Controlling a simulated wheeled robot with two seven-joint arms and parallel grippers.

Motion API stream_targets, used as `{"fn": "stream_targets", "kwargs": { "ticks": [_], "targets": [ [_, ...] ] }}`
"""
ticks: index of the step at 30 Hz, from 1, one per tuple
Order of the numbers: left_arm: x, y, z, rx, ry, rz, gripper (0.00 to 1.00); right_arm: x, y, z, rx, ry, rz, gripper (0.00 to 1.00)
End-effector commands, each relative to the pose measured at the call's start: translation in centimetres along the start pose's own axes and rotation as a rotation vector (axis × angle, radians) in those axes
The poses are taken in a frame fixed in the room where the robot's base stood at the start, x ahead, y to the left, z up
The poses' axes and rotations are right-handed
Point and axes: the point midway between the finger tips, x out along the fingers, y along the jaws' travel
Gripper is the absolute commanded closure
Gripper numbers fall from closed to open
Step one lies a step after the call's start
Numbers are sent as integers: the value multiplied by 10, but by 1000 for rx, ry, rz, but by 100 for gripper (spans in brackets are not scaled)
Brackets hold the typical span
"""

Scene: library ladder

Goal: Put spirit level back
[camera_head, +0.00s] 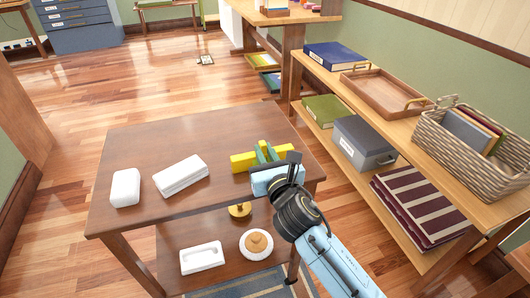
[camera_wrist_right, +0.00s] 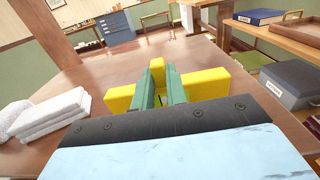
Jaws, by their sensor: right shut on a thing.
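A yellow bar-shaped thing, which I take to be the spirit level (camera_head: 241,162), is at the right end of the dark wooden table (camera_head: 135,147). In the right wrist view the yellow bar (camera_wrist_right: 207,84) shows on both sides of the green fingers, with a yellow part between them. My right gripper (camera_head: 266,153) is shut on it, the fingers across its middle. I cannot tell whether the bar touches the tabletop. My left gripper is not in view.
At right, a shelf unit holds a wooden tray (camera_head: 378,90), wicker basket (camera_head: 455,145) and grey box (camera_head: 363,143).

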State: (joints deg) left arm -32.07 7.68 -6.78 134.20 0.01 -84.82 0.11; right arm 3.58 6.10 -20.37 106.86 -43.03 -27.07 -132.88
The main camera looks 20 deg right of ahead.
Motion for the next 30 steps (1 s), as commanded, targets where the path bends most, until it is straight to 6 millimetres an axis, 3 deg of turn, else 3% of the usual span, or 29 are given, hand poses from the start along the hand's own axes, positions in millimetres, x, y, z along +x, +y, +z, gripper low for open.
{"fn": "stream_targets", "kwargs": {
  "ticks": [1,6,17,30],
  "targets": [
    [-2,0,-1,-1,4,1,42,0,0,-2,-1,1,0,84],
    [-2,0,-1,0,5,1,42,0,0,-1,-1,1,0,64],
    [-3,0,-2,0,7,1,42,0,0,4,0,0,1,64],
    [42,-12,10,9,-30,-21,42,-84,0,3,0,3,1,64]
  ]
}}
